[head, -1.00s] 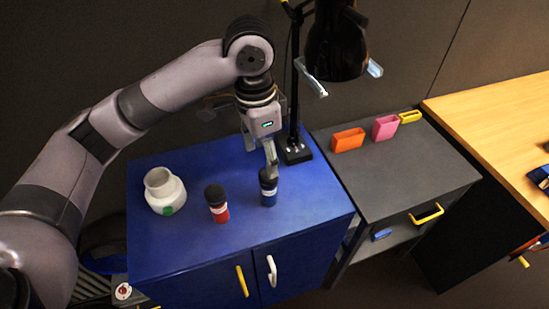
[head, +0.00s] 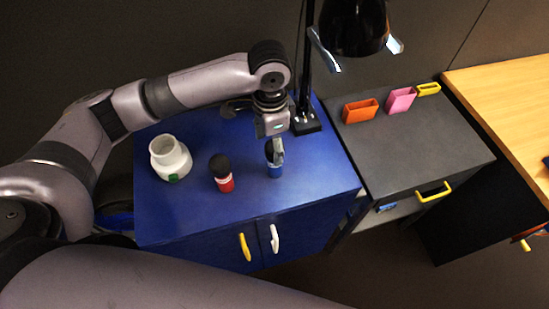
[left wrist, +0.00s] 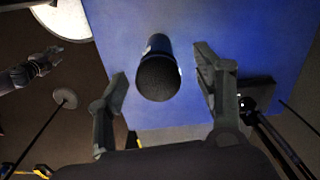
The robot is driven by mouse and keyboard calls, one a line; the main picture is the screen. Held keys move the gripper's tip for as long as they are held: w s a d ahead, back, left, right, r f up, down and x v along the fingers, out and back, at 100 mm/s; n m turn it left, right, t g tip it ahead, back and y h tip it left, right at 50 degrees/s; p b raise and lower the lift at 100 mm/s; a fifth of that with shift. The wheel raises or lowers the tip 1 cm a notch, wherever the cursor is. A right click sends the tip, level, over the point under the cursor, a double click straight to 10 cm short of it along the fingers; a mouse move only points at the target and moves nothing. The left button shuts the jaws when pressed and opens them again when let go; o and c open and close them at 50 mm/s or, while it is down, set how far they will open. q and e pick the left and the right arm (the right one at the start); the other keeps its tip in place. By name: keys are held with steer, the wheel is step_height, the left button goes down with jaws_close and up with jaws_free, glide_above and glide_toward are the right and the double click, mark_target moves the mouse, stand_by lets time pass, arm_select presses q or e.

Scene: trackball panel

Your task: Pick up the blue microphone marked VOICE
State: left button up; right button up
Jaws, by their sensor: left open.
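The blue microphone (head: 275,170) stands upright on the blue cabinet top, and its lettering cannot be read. My left gripper (head: 277,151) is over it and hides part of it in the head view. In the left wrist view the microphone's dark round head (left wrist: 158,78) shows between the two open fingers, with a gap on either side. The left gripper is open and holds nothing.
A red microphone (head: 225,183) stands to the left, and a white jar (head: 170,160) farther left. A black lamp base (head: 306,122) is close behind the gripper, with its pole rising. The grey cabinet (head: 410,150) on the right carries orange, pink and yellow holders.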

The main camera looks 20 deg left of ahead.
arm_select(q)
steer(key=shift+s+d+f, duration=0.1)
steer(key=shift+f, duration=0.2)
steer(key=f, duration=0.1)
steer(key=f+p, duration=0.1)
steer(key=f, duration=0.2)
steer(key=shift+w+d+f, duration=0.25)
steer(key=shift+d+f, duration=0.05)
steer(key=shift+f, duration=0.05)
steer(key=c, duration=1.4)
